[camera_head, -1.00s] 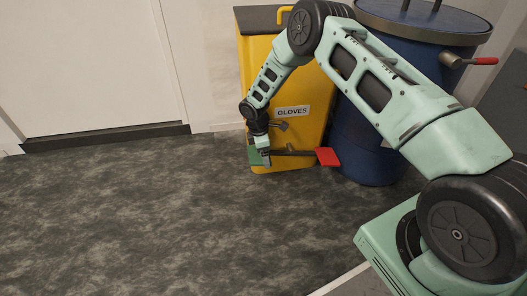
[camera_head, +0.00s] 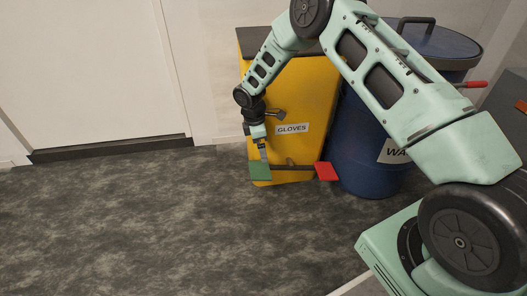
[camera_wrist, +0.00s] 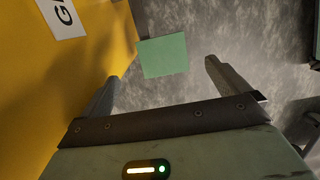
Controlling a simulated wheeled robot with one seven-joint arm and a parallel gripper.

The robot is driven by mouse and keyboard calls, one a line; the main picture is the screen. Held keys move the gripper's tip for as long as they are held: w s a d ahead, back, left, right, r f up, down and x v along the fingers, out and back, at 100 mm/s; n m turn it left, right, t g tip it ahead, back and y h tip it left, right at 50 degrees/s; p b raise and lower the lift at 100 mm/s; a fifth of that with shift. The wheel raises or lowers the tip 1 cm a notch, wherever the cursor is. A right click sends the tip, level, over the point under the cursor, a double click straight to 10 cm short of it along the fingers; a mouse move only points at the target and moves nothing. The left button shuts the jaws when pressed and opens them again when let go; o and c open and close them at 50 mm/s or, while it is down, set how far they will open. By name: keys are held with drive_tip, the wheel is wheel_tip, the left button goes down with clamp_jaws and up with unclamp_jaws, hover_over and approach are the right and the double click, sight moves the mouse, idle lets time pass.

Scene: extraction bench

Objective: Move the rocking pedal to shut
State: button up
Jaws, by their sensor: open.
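The rocking pedal is a dark crossbar (camera_head: 295,167) low on the front of the yellow bin, with a green pad (camera_head: 260,173) at its left end and a red pad (camera_head: 327,171) at its right end. The two pads look nearly level; I cannot tell the exact tilt. My gripper (camera_head: 264,155) points down just above the green pad, apparently apart from it. In the wrist view my gripper (camera_wrist: 162,72) is open and empty, and the green pad (camera_wrist: 163,55) shows beyond and between the fingers. The red pad is outside the wrist view.
The yellow bin (camera_head: 300,100) labelled GLOVES stands close beside my gripper, with a dark lid. A blue drum (camera_head: 365,165) with a red-tipped handle (camera_head: 472,85) stands to its right. A white door (camera_head: 85,75) is at left. The grey floor in front is clear.

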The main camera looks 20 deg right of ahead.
drive_tip(key=r, duration=0.2)
drive_tip(key=r+p, duration=0.1)
drive_tip(key=r, duration=0.2)
drive_tip(key=shift+w+a+r, duration=0.1)
drive_tip(key=shift+a+r, duration=0.2)
drive_tip(key=shift+a, duration=0.1)
drive_tip(key=s+a+r+m+y, duration=0.2)
drive_tip(key=s+a+r+m, duration=0.1)
drive_tip(key=s+a+r, duration=1.3)
drive_tip(key=s+d+r+m, duration=0.15)
drive_tip(key=s+r, duration=0.25)
drive_tip(key=s, duration=0.8)
drive_tip(key=s+r+m, duration=0.3)
drive_tip(key=s+r, duration=0.1)
drive_tip(key=s, duration=0.8)
wheel_tip(320, 180, up, 38)
drive_tip(key=p, duration=3.8)
drive_tip(key=shift+f+p, duration=0.15)
drive_tip(key=shift+p, duration=0.25)
drive_tip(key=shift+w, duration=0.1)
